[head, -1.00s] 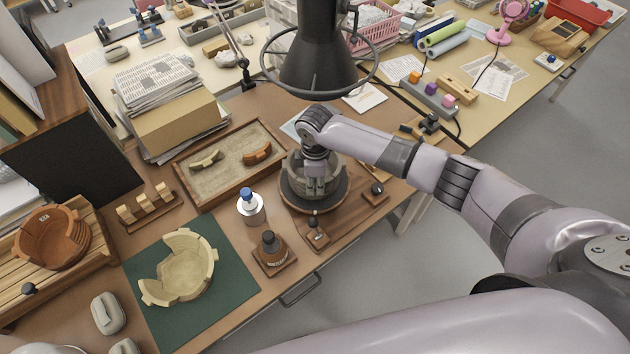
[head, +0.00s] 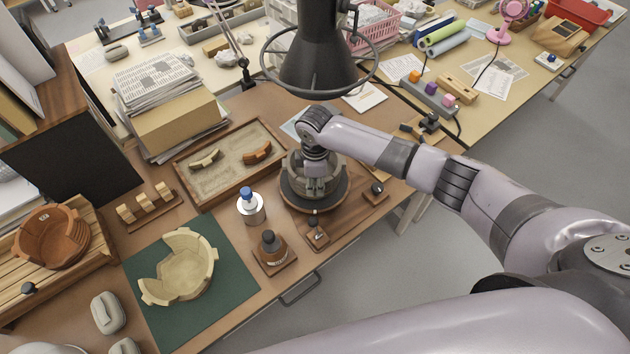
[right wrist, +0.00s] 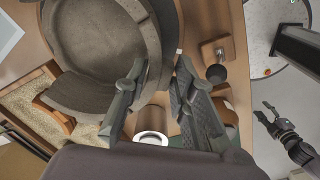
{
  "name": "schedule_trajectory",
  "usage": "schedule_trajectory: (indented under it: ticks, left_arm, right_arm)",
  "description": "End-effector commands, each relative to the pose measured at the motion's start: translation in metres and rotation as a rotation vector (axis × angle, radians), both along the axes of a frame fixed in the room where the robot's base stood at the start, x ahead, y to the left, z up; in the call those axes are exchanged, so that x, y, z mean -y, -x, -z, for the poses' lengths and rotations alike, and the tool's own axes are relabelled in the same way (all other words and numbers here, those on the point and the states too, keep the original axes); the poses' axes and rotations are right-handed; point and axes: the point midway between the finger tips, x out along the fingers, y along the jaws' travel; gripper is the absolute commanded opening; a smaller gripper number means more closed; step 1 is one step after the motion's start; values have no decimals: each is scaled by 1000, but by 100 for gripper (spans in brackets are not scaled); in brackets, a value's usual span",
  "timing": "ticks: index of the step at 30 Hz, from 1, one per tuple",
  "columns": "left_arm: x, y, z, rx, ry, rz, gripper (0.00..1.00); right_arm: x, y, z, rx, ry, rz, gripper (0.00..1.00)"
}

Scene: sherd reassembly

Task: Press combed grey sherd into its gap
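The grey pot (head: 292,182) stands on a dark round turntable (head: 286,201) in the head view. My right gripper (head: 316,190) points down at its near side. In the right wrist view the pot's curved grey wall (right wrist: 152,45) runs up to my right gripper (right wrist: 163,66). Its two fingers are apart, one overlapping the wall and one outside it, with a visible space between them. I cannot make out the combed grey sherd separately from the wall; the fingers hide part of the near side. My left gripper (right wrist: 264,112) shows small at the right of the wrist view, fingers spread and empty.
A sand tray (head: 192,197) with two sherds lies behind left. A cream pot (head: 182,270) sits on a green mat (head: 225,299).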

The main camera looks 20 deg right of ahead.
Motion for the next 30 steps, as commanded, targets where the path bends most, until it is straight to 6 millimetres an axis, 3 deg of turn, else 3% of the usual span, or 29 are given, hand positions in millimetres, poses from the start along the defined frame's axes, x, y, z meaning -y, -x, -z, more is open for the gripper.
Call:
schedule_trajectory:
  ticks: [7,18,23,30]
  left_arm:
    - [0,0,0,0,0,0,40]
    - [-1,2,0,-3,-1,0,40]
    - [0,1,0,-2,0,0,40]
    - [0,1,0,-1,0,0,40]
  right_arm:
    - [0,0,0,0,0,0,43]
    - [0,-1,-5,1,-1,0,43]
    - [0,-1,-28,3,-1,-1,43]
    - [0,-1,-80,5,-2,-1,43]
